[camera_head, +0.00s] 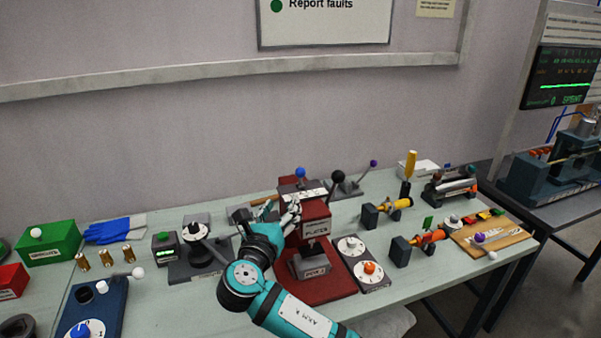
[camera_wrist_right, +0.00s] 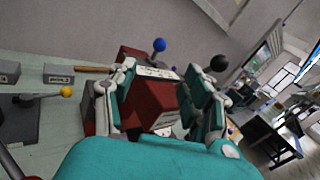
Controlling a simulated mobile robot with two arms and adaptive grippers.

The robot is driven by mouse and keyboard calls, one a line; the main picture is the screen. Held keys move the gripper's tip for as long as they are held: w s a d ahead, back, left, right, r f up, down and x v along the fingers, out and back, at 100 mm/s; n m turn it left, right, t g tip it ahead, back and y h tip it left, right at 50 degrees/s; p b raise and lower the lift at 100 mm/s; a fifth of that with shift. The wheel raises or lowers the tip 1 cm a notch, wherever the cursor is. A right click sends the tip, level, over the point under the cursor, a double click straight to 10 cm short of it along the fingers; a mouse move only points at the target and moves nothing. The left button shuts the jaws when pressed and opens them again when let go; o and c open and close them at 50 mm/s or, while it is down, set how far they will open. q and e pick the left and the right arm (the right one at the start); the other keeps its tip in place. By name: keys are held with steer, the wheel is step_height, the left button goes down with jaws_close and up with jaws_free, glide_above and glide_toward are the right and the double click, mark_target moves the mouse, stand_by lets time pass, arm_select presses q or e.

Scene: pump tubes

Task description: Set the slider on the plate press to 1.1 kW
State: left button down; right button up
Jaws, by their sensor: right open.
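The red press (camera_head: 314,228), with a label on its front, stands on a red base near the middle of the table. It also shows in the wrist view (camera_wrist_right: 150,103). A blue knob (camera_head: 300,172) on a stem rises at its top, by a pale marked strip (camera_head: 305,193); the knob also shows in the wrist view (camera_wrist_right: 159,45). The scale marks are too small to read. My right gripper (camera_head: 291,214) is at the press's upper left side. In the wrist view my right gripper (camera_wrist_right: 163,92) is open, its fingers apart with the red body between or beyond them. My left gripper is out of view.
A black-knobbed lever (camera_head: 338,177) and a purple-knobbed lever (camera_head: 373,164) stand behind and right of the press. A dial panel (camera_head: 361,262) is at its right. A black-capped device (camera_head: 196,232) stands left of my right arm.

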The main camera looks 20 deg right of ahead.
mark_target(299, 175)
steer(key=p+x, duration=0.2)
steer(key=x, duration=1.4)
steer(key=shift+w+d+f+p, duration=0.1)
steer(key=shift+w+d+p, duration=0.15)
steer(key=shift+w+p, duration=0.1)
jaws_close()
